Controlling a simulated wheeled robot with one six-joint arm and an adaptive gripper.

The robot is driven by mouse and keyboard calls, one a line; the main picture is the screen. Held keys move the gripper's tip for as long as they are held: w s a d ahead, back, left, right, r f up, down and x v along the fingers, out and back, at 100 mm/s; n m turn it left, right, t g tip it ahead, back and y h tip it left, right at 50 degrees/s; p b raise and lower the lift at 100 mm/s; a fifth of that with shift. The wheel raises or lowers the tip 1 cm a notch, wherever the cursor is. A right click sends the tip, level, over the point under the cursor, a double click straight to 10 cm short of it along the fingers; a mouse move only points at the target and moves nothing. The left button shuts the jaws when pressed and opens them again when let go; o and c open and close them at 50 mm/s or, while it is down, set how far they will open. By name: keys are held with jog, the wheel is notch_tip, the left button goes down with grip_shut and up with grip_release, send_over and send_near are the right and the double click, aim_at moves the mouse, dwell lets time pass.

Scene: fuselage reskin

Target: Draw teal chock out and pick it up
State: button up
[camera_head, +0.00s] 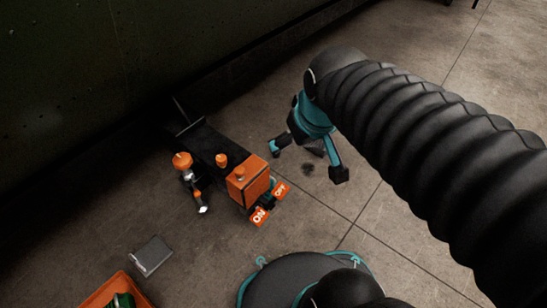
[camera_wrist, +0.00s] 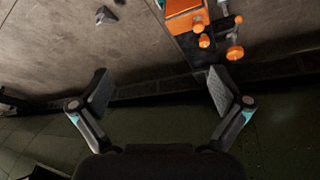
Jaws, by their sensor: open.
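I cannot clearly make out a teal chock in either view. A small bit of teal (camera_wrist: 160,4) shows at the top edge of the wrist view, beside the orange box, too cut off to name. My gripper (camera_head: 308,162) has teal fingers spread wide, above the floor to the right of the orange unit in the head view. In the wrist view my gripper (camera_wrist: 160,90) is open, with nothing between its fingertips. A small grey wedge-like piece (camera_wrist: 106,15) lies on the floor at the upper left of the wrist view.
The orange box (camera_head: 248,180) with ON and OFF tags sits on a dark bar running to the dark green wall (camera_head: 70,70). An orange-topped fitting (camera_head: 183,162) stands left of it. A grey block (camera_head: 152,256) and orange bin (camera_head: 112,290) lie lower left. Floor at right is clear.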

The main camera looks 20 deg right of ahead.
jog(key=w+f+n+g+p, duration=0.15)
jog(key=w+f+n, duration=0.35)
jog(key=w, duration=0.5)
jog(key=w+f+n+g+p, duration=0.15)
jog(key=w+f+n, duration=0.25)
jog(key=w+f, duration=0.45)
jog(key=w+f+n+g+p, duration=0.1)
jog(key=w+f+n, duration=0.2)
jog(key=f, duration=0.8)
jog(key=w+d+f+n+g+p, duration=0.1)
jog(key=w+f+n, duration=0.3)
jog(key=f, duration=0.7)
jog(key=shift+f+p, duration=0.3)
jog(key=shift+f, duration=0.1)
jog(key=shift+d, duration=0.1)
notch_tip(320, 180, down, 14)
jog(key=shift+r+b, duration=0.1)
jog(key=shift+b, duration=0.6)
jog(key=c, duration=1.5)
